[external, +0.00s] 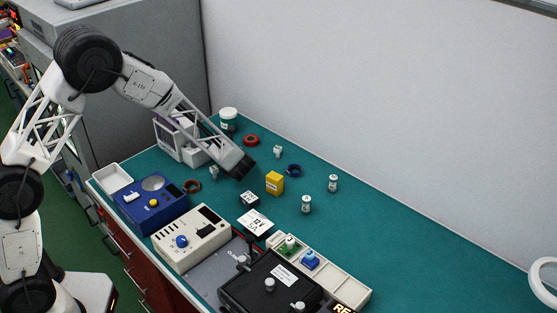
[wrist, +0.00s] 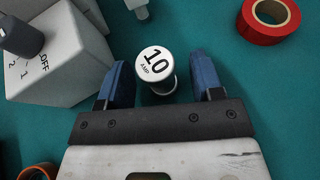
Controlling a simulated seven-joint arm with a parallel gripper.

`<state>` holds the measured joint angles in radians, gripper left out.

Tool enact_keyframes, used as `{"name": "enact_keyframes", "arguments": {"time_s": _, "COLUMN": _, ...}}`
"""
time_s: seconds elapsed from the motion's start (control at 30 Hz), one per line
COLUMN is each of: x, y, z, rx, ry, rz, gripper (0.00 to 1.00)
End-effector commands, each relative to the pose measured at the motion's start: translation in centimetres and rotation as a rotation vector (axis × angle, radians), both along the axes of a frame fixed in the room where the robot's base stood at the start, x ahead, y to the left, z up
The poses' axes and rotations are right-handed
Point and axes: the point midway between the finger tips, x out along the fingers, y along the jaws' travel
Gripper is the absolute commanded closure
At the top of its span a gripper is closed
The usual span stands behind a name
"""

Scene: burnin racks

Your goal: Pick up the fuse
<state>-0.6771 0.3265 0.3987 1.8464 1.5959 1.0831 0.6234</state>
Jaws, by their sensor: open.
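A fuse (wrist: 155,65) with a white round cap marked "10 AMP" shows in the wrist view, cap toward the camera. It appears between the two blue fingers of my gripper (wrist: 163,82), closer to the left finger, with a clear gap to the right one. My gripper is open, and no grip on the fuse shows. In the external view my gripper (external: 245,169) points down over the middle of the green bench. I cannot tell for sure which small white piece there is this fuse. Similar white pieces stand upright at the right (external: 306,204).
A white box with a dark knob (wrist: 62,65) is close left of my gripper. Red tape (wrist: 268,18) lies upper right; an orange ring (wrist: 37,172) lies lower left. The bench's right is mostly clear.

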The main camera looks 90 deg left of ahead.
Motion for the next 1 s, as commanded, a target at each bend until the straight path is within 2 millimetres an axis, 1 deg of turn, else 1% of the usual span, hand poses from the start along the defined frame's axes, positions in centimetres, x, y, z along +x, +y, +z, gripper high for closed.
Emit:
{"name": "enact_keyframes", "arguments": {"time_s": 0.13, "x": -0.16, "y": 0.45, "z": -0.20, "rx": 0.000, "ry": 0.000, "rz": 0.000, "gripper": 0.40}}
{"name": "enact_keyframes", "arguments": {"time_s": 0.63, "x": -0.14, "y": 0.45, "z": -0.20, "rx": 0.000, "ry": 0.000, "rz": -0.001, "gripper": 0.40}}
{"name": "enact_keyframes", "arguments": {"time_s": 0.67, "x": -0.14, "y": 0.45, "z": -0.20, "rx": 0.000, "ry": 0.000, "rz": -0.001, "gripper": 0.43}}
{"name": "enact_keyframes", "arguments": {"time_s": 0.9, "x": -0.14, "y": 0.44, "z": -0.20, "rx": 0.000, "ry": 0.000, "rz": -0.001, "gripper": 0.80}}
{"name": "enact_keyframes", "arguments": {"time_s": 1.0, "x": -0.13, "y": 0.44, "z": -0.20, "rx": 0.000, "ry": 0.000, "rz": -0.001, "gripper": 0.93}}
